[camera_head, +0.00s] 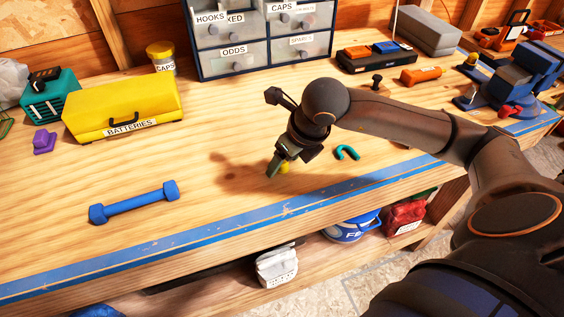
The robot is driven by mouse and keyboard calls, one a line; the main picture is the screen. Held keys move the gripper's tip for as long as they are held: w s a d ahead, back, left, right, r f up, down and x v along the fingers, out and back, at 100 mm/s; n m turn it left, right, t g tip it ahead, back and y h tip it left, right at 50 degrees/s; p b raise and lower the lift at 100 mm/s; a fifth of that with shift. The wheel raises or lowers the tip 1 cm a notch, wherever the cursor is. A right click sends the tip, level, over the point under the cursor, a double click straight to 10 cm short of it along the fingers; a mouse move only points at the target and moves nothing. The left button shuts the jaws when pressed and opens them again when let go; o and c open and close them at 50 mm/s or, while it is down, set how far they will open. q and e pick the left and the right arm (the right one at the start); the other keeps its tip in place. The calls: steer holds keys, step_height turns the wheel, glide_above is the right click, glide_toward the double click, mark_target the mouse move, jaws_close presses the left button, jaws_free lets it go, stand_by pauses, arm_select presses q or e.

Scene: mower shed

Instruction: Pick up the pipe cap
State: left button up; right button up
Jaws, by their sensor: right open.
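A small yellow rounded piece (285,168), which looks like the pipe cap, sits on the wooden workbench near its blue front edge strip. My right gripper (275,169) points down right at it, with its fingers just left of and partly in front of the piece. The right gripper is open; I cannot tell whether a finger touches the piece. Part of the piece is hidden by the fingers. My left gripper is not in view.
A teal hook-shaped piece (347,152) lies right of the gripper. A blue dumbbell-shaped bar (134,202) lies front left. A yellow batteries box (122,106), a labelled drawer cabinet (262,38) and a blue vise (515,80) stand farther back. The bench between bar and gripper is clear.

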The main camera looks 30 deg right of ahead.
jaws_close()
stand_by(0.5)
